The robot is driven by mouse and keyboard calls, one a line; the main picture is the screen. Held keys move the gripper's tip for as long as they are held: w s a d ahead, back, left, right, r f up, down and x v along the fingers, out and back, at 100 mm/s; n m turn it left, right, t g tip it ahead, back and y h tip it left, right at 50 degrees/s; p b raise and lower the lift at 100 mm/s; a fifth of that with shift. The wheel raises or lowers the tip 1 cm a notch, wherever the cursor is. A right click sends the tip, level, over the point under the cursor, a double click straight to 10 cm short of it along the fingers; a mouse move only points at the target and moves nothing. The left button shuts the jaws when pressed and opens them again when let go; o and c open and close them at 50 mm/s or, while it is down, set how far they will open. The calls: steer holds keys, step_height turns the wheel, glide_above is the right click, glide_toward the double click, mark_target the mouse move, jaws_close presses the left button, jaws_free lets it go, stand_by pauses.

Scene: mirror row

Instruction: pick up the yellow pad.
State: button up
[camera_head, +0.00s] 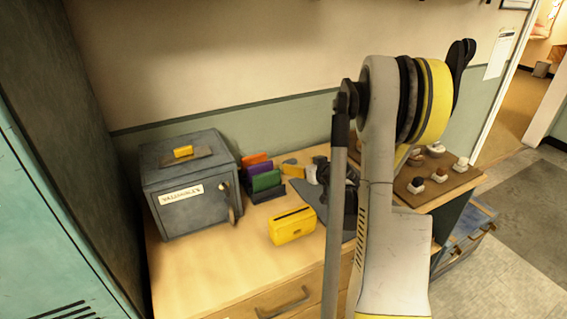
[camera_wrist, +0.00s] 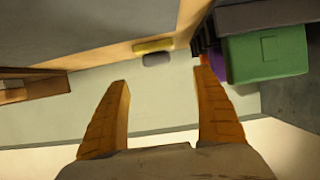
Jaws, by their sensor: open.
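A small flat yellow piece, which looks like the yellow pad (camera_head: 183,151), lies on a dark flat plate on top of the grey safe (camera_head: 185,215) at left in the head view. My gripper (camera_wrist: 164,100) is open and empty, with its orange fingers apart in the wrist view. In the head view my gripper is low over the back of the desk, right of the folder rack and apart from the safe, partly hidden by my arm. The wrist view shows a yellow piece (camera_wrist: 153,46) beside a grey one, beyond the fingertips; I cannot tell if it is the pad.
A larger yellow box (camera_head: 292,228) with a dark slot stands on the desk (camera_head: 215,275). Coloured folders (camera_head: 265,180) stand right of the safe. A brown board (camera_head: 425,195) with small knobs is at right. The front left of the desk is clear.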

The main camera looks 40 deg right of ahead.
mark_target(291, 160)
steer(key=b+x, duration=0.1)
steer(key=x, duration=0.3)
steer(key=b+x, duration=0.2)
steer(key=x, duration=0.3)
steer(key=shift+w+d+f, duration=0.1)
steer(key=shift+d+f, duration=0.15)
steer(key=shift+f, duration=0.05)
steer(key=shift+r, duration=0.1)
steer(key=c, duration=1.2)
